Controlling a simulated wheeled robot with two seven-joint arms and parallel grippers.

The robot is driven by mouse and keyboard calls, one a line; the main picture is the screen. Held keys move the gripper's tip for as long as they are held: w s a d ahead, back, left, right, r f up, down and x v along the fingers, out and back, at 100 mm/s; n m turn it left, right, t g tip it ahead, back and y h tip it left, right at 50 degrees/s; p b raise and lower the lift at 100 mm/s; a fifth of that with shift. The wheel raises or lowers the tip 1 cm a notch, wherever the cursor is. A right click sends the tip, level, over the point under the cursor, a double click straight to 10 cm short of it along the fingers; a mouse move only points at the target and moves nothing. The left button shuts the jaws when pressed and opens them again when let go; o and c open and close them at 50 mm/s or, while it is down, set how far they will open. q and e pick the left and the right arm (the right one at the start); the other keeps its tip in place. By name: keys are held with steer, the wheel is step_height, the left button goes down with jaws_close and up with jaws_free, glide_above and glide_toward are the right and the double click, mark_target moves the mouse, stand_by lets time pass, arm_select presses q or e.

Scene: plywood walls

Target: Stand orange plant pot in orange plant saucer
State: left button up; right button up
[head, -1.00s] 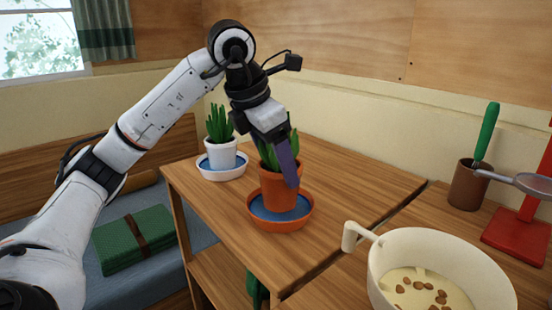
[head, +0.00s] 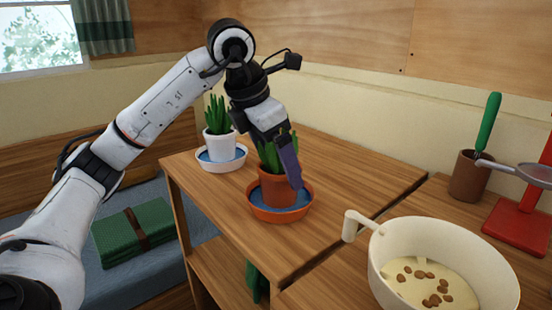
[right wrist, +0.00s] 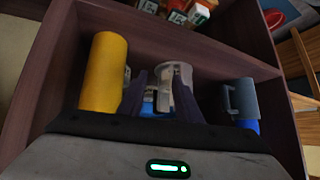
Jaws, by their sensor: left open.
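The orange plant pot (head: 276,190) with a green plant stands upright inside the orange plant saucer (head: 262,216), whose blue inside shows around the pot's base. My left gripper (head: 286,165) is open at the pot's upper part, one finger in front of its right side. The other finger is hidden, and the gripper covers part of the plant. My right gripper (right wrist: 158,98) shows only in the right wrist view, its dark fingers apart in a wooden compartment.
A white pot (head: 219,147) stands in a white saucer (head: 222,166) behind left. A cream pan (head: 440,240) is at the front right. A yellow cylinder (right wrist: 104,75) and grey mug (right wrist: 240,99) flank my right gripper.

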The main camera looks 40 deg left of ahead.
arm_select(q)
steer(key=shift+s+r, duration=0.15)
steer(key=shift+r, duration=0.2)
steer(key=p+v, duration=0.4)
steer(key=v, duration=0.5)
steer(key=shift+r, duration=0.3)
arm_select(e)
step_height(320, 180, up, 3)
steer(key=shift+w+d+f, duration=0.1)
arm_select(q)
steer(key=shift+s, duration=0.1)
